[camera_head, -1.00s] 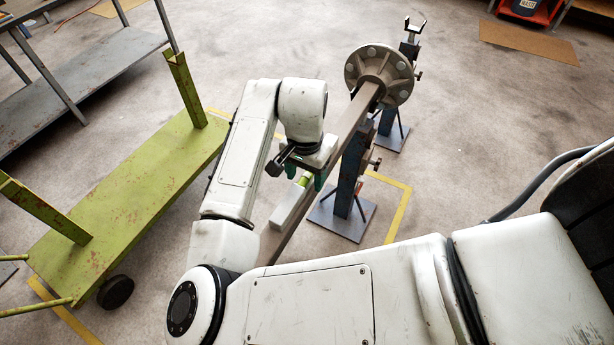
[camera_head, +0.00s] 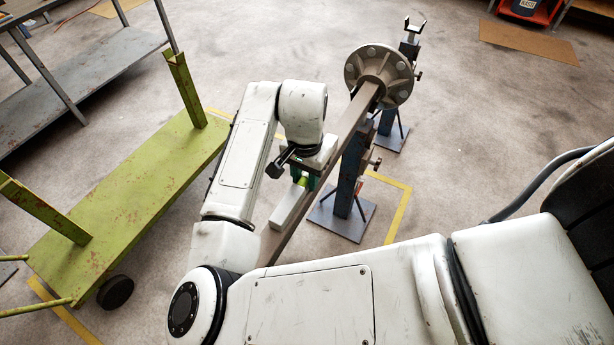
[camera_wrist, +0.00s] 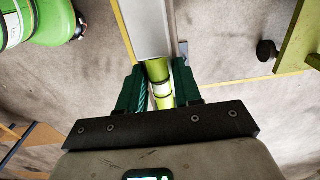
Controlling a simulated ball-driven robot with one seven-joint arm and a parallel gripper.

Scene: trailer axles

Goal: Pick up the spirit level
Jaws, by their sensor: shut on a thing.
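The spirit level (camera_head: 288,208) is a pale grey bar with a bright green section. In the head view it lies along the top of the long brown axle beam (camera_head: 347,127); whether it touches the beam cannot be told. It also shows in the wrist view (camera_wrist: 147,30), running up from between the fingers. My gripper (camera_head: 303,174) has dark green fingers. In the wrist view my gripper (camera_wrist: 160,90) is shut around the level's green section (camera_wrist: 159,72), one finger on each side. Part of the level is hidden by my gripper.
A round bolted hub (camera_head: 380,75) ends the axle beam. A blue stand (camera_head: 348,175) on a flat base supports the beam, with another behind. A green cart (camera_head: 130,200) stands at the left, near a grey shelf bench (camera_head: 85,75). Open floor lies at the upper middle.

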